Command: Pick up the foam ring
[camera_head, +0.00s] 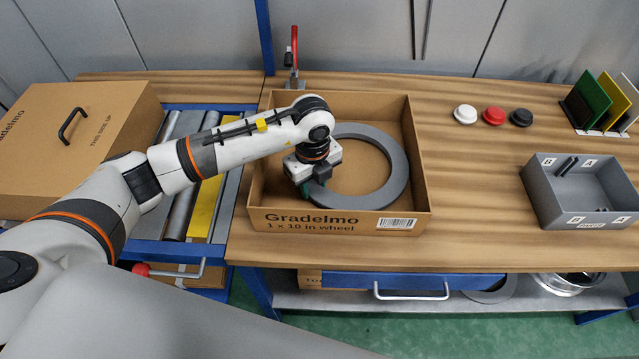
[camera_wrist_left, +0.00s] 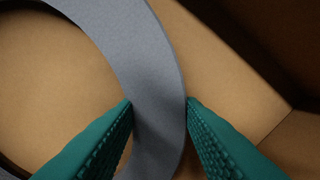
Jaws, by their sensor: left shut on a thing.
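The grey foam ring (camera_head: 398,175) lies inside the open cardboard box (camera_head: 340,222), close to flat, in the head view. My left gripper (camera_head: 306,188) reaches down into the box at the left side of the ring. In the left wrist view, my left gripper (camera_wrist_left: 160,104) has its two green fingers on either side of the grey ring (camera_wrist_left: 150,60), shut on the ring's band. The part of the ring under the gripper is hidden in the head view. Whether the ring touches the box floor cannot be told. My right gripper is not in view.
A red toggle clamp (camera_head: 293,50) is behind the open box. A grey divided bin (camera_head: 545,205) and three round buttons (camera_head: 493,116) are at the right. The table between is clear.

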